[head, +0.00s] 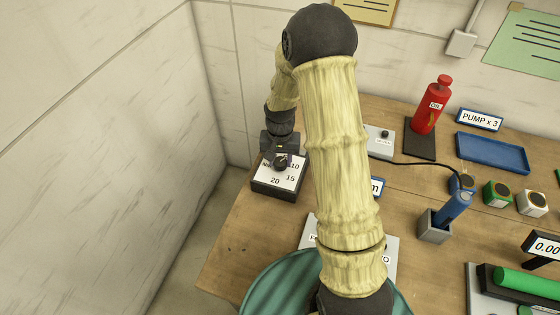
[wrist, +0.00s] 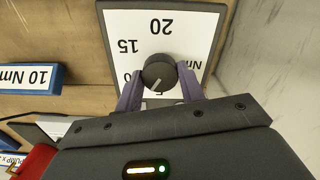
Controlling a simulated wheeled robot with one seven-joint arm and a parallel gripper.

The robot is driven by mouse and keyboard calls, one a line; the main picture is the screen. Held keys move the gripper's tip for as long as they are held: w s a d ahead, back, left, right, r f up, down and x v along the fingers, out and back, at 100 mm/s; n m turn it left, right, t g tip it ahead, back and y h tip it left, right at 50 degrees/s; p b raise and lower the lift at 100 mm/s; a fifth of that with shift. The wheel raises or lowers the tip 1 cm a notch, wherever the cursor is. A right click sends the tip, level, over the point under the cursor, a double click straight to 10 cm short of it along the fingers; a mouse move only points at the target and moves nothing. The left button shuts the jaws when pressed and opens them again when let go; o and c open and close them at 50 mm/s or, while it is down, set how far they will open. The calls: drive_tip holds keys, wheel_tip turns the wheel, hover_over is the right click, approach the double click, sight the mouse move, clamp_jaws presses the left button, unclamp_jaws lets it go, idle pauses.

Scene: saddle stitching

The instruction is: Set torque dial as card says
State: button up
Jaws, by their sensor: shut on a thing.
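The torque dial is a dark round knob (wrist: 158,70) on a box with a white face (wrist: 190,22) marked 15 and 20. My gripper (wrist: 158,79) is shut on the knob, one purple finger on each side. A short pale line on the knob slants toward the lower left in the wrist view; the marks there are hidden by my gripper. The blue-framed card (wrist: 30,76) reads 10 Nm; in the head view my arm mostly hides it (head: 377,187).
A wall (head: 100,150) stands close left of the dial box. To the right are a red oil bottle (head: 432,105), a blue tray (head: 492,153), a grey holder (head: 435,228) with a blue tool, and several small coloured blocks. A green round object (head: 262,284) is at the front.

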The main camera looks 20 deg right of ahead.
sight(280, 161)
drive_tip(key=m, duration=0.5)
drive_tip(key=shift+m, duration=0.4)
drive_tip(key=shift+w, duration=0.1)
drive_tip(key=o, duration=1)
drive_tip(key=shift+c, duration=0.2)
drive_tip(key=shift+r, duration=0.1)
wheel_tip(280, 161, up, 17)
drive_tip(key=b, duration=0.2)
drive_tip(key=shift+r+b, duration=0.15)
drive_tip(key=shift+b, duration=0.2)
drive_tip(key=s+f+n+t, duration=0.1)
drive_tip(key=s+f+n, duration=0.2)
drive_tip(key=s, duration=0.5)
drive_tip(key=s+f+n+t, duration=0.1)
drive_tip(key=s+f+n, duration=0.2)
drive_tip(key=s+n, duration=0.3)
drive_tip(key=shift+s+n+t, duration=0.3)
drive_tip(key=shift+s, duration=0.9)
